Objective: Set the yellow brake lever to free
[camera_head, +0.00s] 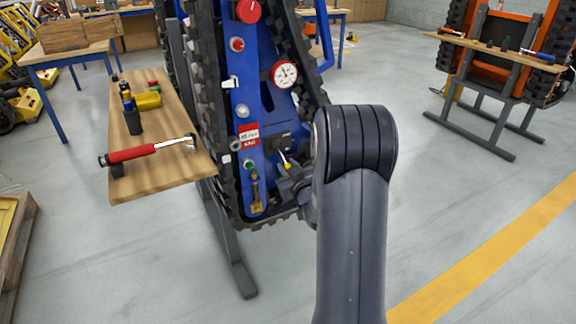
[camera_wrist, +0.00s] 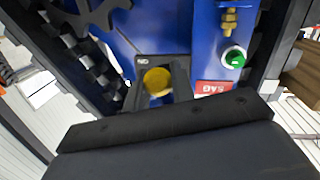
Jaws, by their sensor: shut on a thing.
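The yellow brake lever (camera_head: 285,161) is on the lower part of the blue carrier panel, by a dark plate. In the wrist view its round yellow end (camera_wrist: 157,80) sits between the two fingers of my gripper (camera_wrist: 160,88). In the head view my gripper (camera_head: 291,177) is at the lever, partly hidden behind my own arm. It is shut on the lever. A dark plate (camera_wrist: 150,61) with small white lettering lies behind the lever. The lettering is too small to read, and the lever's base is hidden.
A green button (camera_head: 250,164), a brass fitting (camera_head: 256,194) and a red-and-white label (camera_head: 248,136) are close by on the panel. A gauge (camera_head: 285,74) is above. Black track (camera_head: 205,75) borders the panel. A wooden shelf (camera_head: 165,172) with a red-handled tool (camera_head: 130,154) stands left.

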